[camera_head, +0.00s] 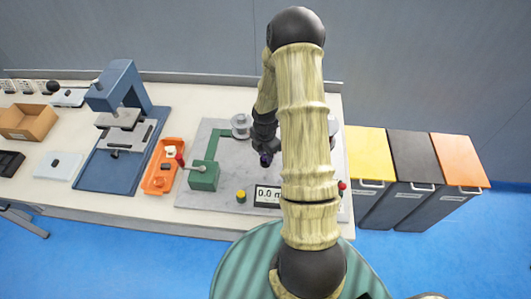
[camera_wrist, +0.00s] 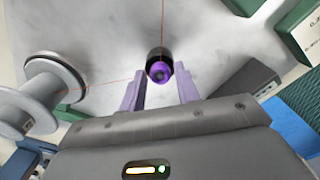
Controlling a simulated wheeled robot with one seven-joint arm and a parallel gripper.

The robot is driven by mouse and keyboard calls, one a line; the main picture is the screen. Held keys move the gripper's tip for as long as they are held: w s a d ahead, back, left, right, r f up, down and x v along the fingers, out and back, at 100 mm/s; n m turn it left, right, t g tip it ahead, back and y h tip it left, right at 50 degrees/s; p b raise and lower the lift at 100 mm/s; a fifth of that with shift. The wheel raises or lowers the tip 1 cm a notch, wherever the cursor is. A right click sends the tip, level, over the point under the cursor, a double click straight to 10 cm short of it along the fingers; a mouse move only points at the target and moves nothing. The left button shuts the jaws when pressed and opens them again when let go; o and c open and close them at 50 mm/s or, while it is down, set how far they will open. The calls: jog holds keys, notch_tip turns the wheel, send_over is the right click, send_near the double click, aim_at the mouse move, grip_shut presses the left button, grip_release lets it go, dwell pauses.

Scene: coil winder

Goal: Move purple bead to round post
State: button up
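The purple bead (camera_wrist: 159,71) shows in the middle of the wrist view, with a dark round part directly behind it. My gripper (camera_wrist: 160,80) is open, one finger on each side of the bead, with narrow gaps visible between fingers and bead. In the head view my gripper (camera_head: 266,153) points down over the grey plate of the coil winder (camera_head: 227,205), and a small purple spot shows at its tip. I cannot make out which part is the round post; my arm hides part of the plate.
A grey spool (camera_head: 240,126) stands at the back of the plate; it also shows in the wrist view (camera_wrist: 42,92). A thin red wire (camera_wrist: 110,85) runs from it past the bead. A green block (camera_head: 204,175), yellow button (camera_head: 241,196) and display (camera_head: 268,196) sit nearby.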

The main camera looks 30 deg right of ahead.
jog(key=shift+o, duration=1)
jog(key=shift+r, duration=0.15)
notch_tip(320, 180, up, 17)
jog(key=shift+r, duration=0.1)
